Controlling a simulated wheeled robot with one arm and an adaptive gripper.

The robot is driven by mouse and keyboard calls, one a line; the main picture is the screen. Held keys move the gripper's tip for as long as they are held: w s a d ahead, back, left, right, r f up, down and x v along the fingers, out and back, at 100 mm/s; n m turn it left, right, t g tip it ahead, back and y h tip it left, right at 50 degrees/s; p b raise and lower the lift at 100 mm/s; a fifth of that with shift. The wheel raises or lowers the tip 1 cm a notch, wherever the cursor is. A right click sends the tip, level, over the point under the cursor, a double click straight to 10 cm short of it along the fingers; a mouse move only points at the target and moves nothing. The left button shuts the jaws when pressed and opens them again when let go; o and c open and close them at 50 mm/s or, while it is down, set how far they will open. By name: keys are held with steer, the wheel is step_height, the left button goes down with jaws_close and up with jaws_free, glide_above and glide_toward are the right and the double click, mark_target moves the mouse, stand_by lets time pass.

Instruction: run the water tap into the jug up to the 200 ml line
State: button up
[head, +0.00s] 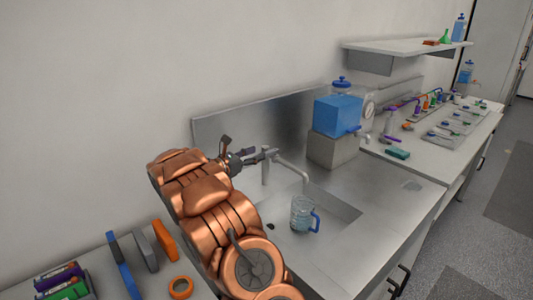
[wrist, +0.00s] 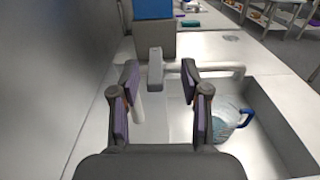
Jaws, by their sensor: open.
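The clear jug (head: 301,214) with a blue handle stands upright in the sink basin, and its mouth appears below the end of the tap spout. It also shows at the right in the wrist view (wrist: 224,122). The jug looks bluish; its water level and 200 ml line are too small to read. The grey tap (head: 291,170) rises behind the basin; its upright block (wrist: 155,68) and spout show in the wrist view. My gripper (head: 262,155) is open at the tap's top. In the wrist view its fingers (wrist: 160,75) stand either side of the upright block, apparently not closed on it.
A blue container (head: 338,115) stands on a grey block right of the sink. A shelf (head: 405,46) is on the wall. Orange, grey and blue upright pieces (head: 145,250) stand at the lower left. The steel counter right of the basin is mostly clear.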

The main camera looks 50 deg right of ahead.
mark_target(277, 149)
steer(key=shift+d+f, duration=0.4)
steer(key=shift+d, duration=0.95)
steer(key=shift+d+f, duration=0.45)
steer(key=shift+d, duration=0.85)
steer(key=shift+d+f, duration=0.4)
steer(key=shift+d, duration=0.95)
jaws_close()
